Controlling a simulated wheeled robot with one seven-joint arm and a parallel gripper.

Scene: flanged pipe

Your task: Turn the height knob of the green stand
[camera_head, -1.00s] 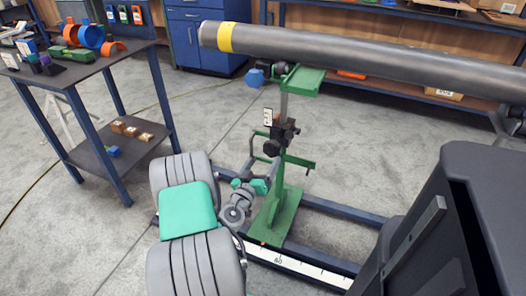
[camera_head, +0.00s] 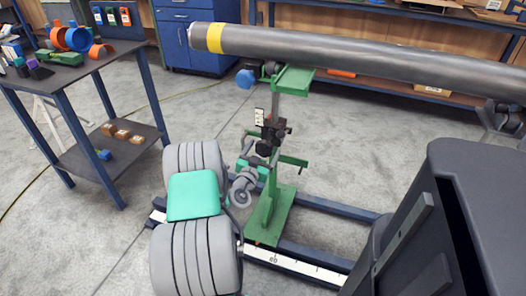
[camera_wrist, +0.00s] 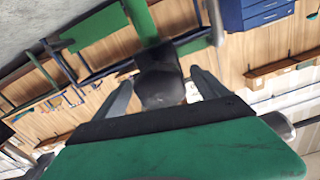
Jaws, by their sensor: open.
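The green stand (camera_head: 270,215) stands on the floor rail in the head view, with its upper plate (camera_head: 294,80) under the pipe. The black height knob (camera_head: 264,149) is on a dark clamp block partway up its post. My gripper (camera_head: 257,161) is right at the knob, in front of it and slightly lower. In the wrist view the knob (camera_wrist: 161,88) lies between my two grey fingers (camera_wrist: 163,82), which are apart on either side of it. I cannot tell whether either finger touches it.
A grey pipe (camera_head: 350,58) with a yellow band passes above the stand. A side table (camera_head: 72,70) with coloured parts is at the left. A blue cabinet (camera_head: 180,45) is behind. The rail (camera_head: 305,266) carries a white scale. Open floor lies between table and stand.

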